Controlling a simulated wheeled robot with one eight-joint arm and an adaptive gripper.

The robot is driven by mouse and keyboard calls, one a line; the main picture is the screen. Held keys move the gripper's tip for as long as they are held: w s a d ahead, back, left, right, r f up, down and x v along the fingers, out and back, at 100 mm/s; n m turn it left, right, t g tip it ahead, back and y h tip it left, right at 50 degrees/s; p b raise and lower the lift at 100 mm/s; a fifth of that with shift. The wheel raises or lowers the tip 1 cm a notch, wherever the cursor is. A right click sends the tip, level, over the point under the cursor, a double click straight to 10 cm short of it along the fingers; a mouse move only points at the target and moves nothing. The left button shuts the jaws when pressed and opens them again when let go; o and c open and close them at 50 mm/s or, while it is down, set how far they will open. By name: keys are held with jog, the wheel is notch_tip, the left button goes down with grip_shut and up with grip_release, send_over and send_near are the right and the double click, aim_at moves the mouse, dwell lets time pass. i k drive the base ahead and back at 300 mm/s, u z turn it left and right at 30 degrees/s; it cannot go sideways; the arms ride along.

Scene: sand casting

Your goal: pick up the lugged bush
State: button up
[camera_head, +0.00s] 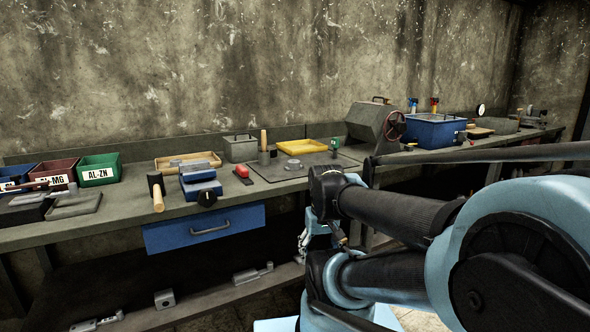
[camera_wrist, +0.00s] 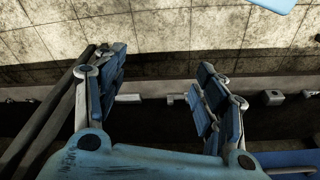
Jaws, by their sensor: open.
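A small grey round part (camera_head: 293,164), which could be the lugged bush, lies on the dark plate on the workbench in the head view; it is too small to be sure. My gripper (camera_wrist: 160,88) is open and empty in the wrist view, its blue-padded fingers apart above the low shelf. In the head view it is partly hidden by my arm, in front of the bench and below its top. Small pale parts (camera_wrist: 127,98) show beyond the fingers on the low shelf, not touched.
The low shelf (camera_head: 215,298) carries several metal pieces, including a block (camera_head: 165,298). A blue drawer (camera_head: 205,228) hangs under the bench top. Tiled floor (camera_wrist: 180,30) lies before the shelf.

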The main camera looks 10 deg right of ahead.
aim_at(293, 164)
jog(key=u, duration=1.65)
jog(key=k, duration=0.8)
jog(key=z, duration=0.55)
jog(key=i, duration=1)
